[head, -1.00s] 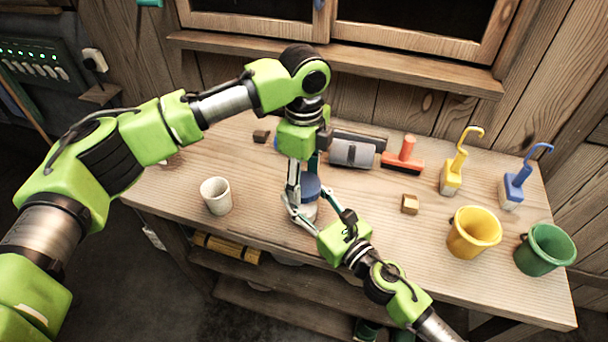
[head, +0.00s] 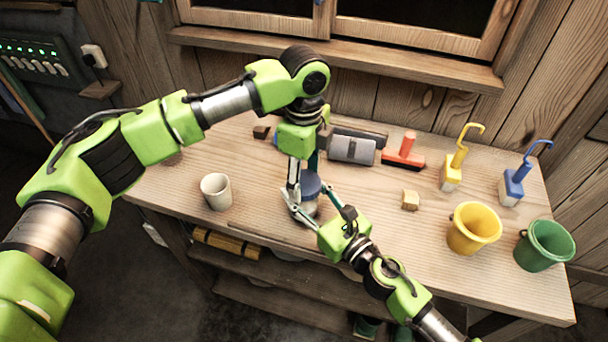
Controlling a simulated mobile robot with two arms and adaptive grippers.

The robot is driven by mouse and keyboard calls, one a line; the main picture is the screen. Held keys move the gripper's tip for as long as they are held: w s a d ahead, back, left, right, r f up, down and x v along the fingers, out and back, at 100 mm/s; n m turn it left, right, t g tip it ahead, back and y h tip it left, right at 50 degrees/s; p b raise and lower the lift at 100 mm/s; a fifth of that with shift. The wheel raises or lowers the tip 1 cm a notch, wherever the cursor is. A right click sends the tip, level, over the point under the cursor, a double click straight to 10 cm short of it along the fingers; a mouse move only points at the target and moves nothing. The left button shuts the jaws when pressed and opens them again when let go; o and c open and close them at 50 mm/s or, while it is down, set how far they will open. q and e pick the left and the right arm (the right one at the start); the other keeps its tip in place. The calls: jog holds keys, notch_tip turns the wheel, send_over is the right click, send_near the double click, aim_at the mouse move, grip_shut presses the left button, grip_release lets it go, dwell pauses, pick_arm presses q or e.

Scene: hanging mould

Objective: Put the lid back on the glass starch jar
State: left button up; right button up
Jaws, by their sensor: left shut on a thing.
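The glass starch jar (head: 307,209) stands upright on the workbench left of centre, partly hidden by the grippers. The blue lid (head: 310,186) is at the jar's top; whether it is fully seated cannot be told. My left gripper (head: 296,190) points down from above and is shut on the lid, its fingers partly overlapping it. My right gripper (head: 314,200) reaches in from the front right. Its fingers are spread, one on the jar's left front and one on its right, with a gap showing on the right side.
A white cup (head: 216,191) stands left of the jar. Behind are a grey roller-like tool (head: 352,149) and a red-handled tool (head: 404,152).

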pick_arm(q)
jog(key=shift+f, duration=0.25)
jog(key=shift+s+f, duration=0.1)
jog(key=shift+f, duration=0.1)
jog(key=shift+c, duration=0.8)
jog(key=shift+r, duration=0.4)
jog(key=shift+r, duration=0.1)
jog(key=shift+a+f, duration=0.15)
jog(key=shift+f, duration=0.75)
jog(key=shift+c, duration=0.3)
dwell(0.5)
jog(key=shift+r, duration=0.3)
jog(key=shift+c, duration=0.2)
